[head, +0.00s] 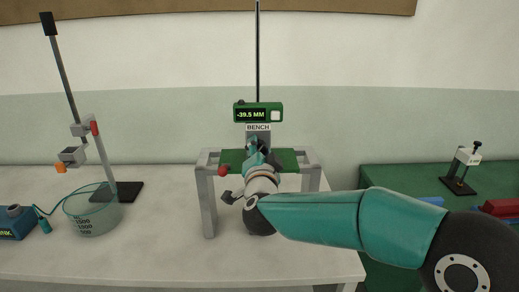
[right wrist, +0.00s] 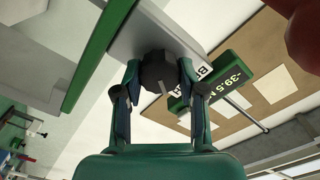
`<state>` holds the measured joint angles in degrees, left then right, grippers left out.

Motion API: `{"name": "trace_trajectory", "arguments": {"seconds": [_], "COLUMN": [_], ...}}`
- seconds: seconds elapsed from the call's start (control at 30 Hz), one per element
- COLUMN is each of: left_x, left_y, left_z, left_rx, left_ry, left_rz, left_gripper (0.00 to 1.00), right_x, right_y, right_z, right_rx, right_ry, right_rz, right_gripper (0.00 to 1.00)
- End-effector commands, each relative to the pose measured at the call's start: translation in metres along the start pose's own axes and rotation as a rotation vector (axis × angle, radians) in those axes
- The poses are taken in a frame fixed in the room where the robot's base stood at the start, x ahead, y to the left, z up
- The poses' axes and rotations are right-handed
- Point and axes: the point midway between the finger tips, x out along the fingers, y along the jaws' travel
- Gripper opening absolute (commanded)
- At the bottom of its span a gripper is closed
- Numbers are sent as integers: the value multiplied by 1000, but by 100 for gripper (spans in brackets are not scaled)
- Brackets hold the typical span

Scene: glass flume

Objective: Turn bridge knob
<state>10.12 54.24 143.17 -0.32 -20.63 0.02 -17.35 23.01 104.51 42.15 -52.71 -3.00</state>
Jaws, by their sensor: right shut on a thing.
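The bridge (head: 207,200) is a grey frame with a green crosspiece, standing on the white bench. A grey upright plate rises from its middle, with a BENCH label and a green display (head: 258,113) reading -39.5 MM. My right gripper (head: 257,147) reaches this plate from the front. In the right wrist view the dark ridged knob (right wrist: 159,70) with a pale pointer line sits between the two fingers of my right gripper (right wrist: 158,78), which are shut on it. In the head view the gripper mostly hides the knob. My left gripper is not in view.
A red ball (head: 223,171) shows at the bridge's left front. A clear beaker (head: 92,215) and a clamp stand (head: 126,191) are on the left. A green bench (head: 400,190) with a small white device (head: 467,157) is on the right. The white bench front is clear.

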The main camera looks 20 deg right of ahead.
Motion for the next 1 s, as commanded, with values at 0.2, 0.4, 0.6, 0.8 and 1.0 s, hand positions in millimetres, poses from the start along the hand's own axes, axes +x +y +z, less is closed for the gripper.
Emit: {"name": "trace_trajectory", "arguments": {"seconds": [0.2,0.4,0.6,0.8,1.0], "left_x": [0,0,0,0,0], "left_y": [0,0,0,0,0], "left_z": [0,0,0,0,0], "left_rx": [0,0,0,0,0], "left_ry": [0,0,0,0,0], "left_rz": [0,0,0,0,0], "left_gripper": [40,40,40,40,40], "right_x": [-1,-1,0,0,-10], "right_y": [4,4,3,2,1], "right_z": [8,8,6,3,2], "right_rx": [-11,-10,-8,-6,-5], "right_ry": [-18,-18,-12,-7,-7], "right_rz": [7,8,6,4,2], "right_gripper": [5,43,65,65,65]}}
